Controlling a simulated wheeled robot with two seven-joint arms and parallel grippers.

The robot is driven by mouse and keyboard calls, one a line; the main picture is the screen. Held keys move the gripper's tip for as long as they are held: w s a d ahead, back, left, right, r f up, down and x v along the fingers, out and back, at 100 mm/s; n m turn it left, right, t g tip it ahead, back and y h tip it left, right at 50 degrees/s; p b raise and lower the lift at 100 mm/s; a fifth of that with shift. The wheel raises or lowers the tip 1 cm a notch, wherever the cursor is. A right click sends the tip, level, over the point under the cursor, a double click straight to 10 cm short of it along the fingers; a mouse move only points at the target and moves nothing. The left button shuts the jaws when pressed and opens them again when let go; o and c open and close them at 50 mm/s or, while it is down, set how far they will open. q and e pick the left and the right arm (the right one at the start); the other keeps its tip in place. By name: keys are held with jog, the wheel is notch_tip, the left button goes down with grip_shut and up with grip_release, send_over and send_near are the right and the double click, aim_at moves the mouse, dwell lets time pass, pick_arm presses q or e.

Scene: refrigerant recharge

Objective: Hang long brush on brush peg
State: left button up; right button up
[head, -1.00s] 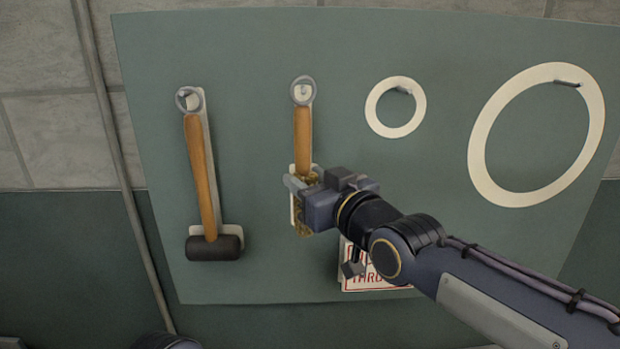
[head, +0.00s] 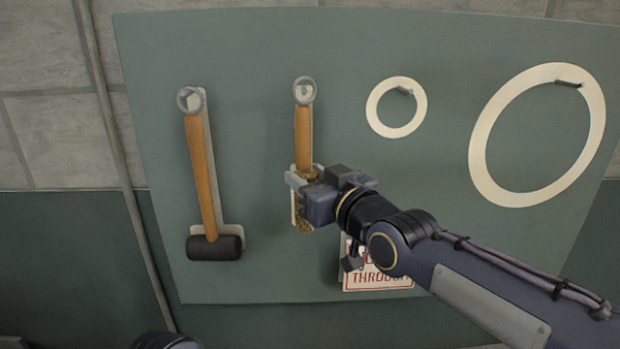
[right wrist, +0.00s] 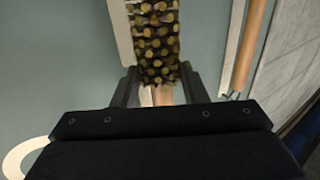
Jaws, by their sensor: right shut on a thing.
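The long brush (head: 303,135) has a wooden handle with a grey ring at its top and a bristled head. It hangs upright against the board, with the ring at the brush peg (head: 303,89). The peg tip shows inside the ring, but I cannot tell how deep the ring sits on it. My right gripper (head: 305,180) is shut on the brush, around the lower handle by the bristled head. In the right wrist view the bristles (right wrist: 155,40) show beyond the fingers, over a pale outline. My left gripper is not in view.
A mallet (head: 203,175) hangs by its ring on the left peg. White ring outlines (head: 396,107) and (head: 537,135) with pegs lie to the right. A red-lettered sign (head: 380,278) is below, partly behind my right arm. The green board (head: 260,275) is otherwise clear.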

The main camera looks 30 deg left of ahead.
jog(key=shift+b, duration=0.4)
dwell(0.3)
jog(key=shift+f, duration=0.1)
jog(key=shift+w+a+f, duration=0.2)
jog(key=shift+w+f, duration=0.05)
jog(key=shift+w, duration=0.2)
jog(key=shift+w+a+f+b, duration=0.1)
jog(key=shift+f+b, duration=0.1)
jog(key=shift+b, duration=0.15)
dwell(0.4)
dwell(0.5)
dwell(0.4)
jog(key=o, duration=1.2)
jog(key=shift+c, duration=0.2)
